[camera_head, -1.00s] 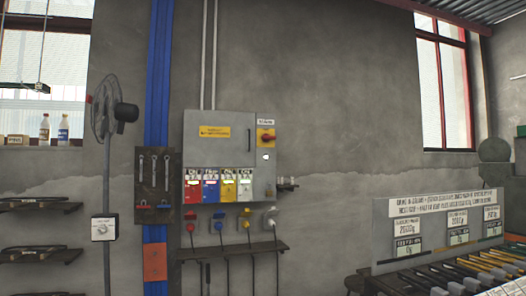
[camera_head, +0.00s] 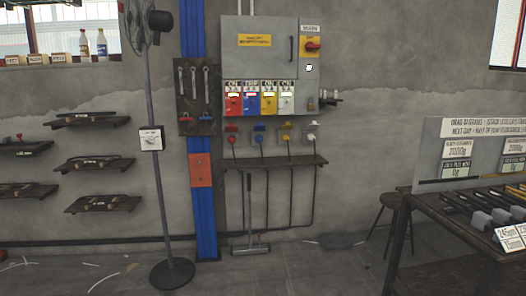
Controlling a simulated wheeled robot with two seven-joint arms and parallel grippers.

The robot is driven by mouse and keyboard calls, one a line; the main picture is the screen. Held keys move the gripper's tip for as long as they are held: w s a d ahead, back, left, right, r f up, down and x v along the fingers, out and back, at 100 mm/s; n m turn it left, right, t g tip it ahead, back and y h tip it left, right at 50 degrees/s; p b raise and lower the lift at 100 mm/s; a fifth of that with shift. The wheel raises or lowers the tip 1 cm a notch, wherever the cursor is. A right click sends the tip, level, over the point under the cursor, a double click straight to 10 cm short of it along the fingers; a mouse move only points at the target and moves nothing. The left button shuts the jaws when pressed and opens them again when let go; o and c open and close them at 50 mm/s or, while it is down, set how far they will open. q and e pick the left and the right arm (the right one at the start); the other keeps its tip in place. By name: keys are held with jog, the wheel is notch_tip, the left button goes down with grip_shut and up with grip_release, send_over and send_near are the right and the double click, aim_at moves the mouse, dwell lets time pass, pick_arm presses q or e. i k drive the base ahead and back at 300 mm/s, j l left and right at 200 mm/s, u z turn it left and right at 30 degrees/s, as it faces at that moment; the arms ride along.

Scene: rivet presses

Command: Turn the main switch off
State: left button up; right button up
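The main switch is a red rotary handle on a yellow plate (camera_head: 312,46) at the upper right of the grey electrical cabinet (camera_head: 262,60) on the wall. A small label sits above it. The red handle looks roughly horizontal, but it is too small to read its position for sure. Below on the cabinet are red, blue, yellow and white panels (camera_head: 260,98) with labels. Neither of my grippers shows in the head view.
A shelf (camera_head: 275,162) with plugs and hanging cables is under the cabinet. A standing fan (camera_head: 172,272) and a tool board (camera_head: 197,97) are to the left. A workbench (camera_head: 437,200) and a stool (camera_head: 393,205) are at the right.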

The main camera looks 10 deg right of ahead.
aim_at(310, 46)
jog(key=i+z, duration=0.15)
jog(key=i, duration=2.55)
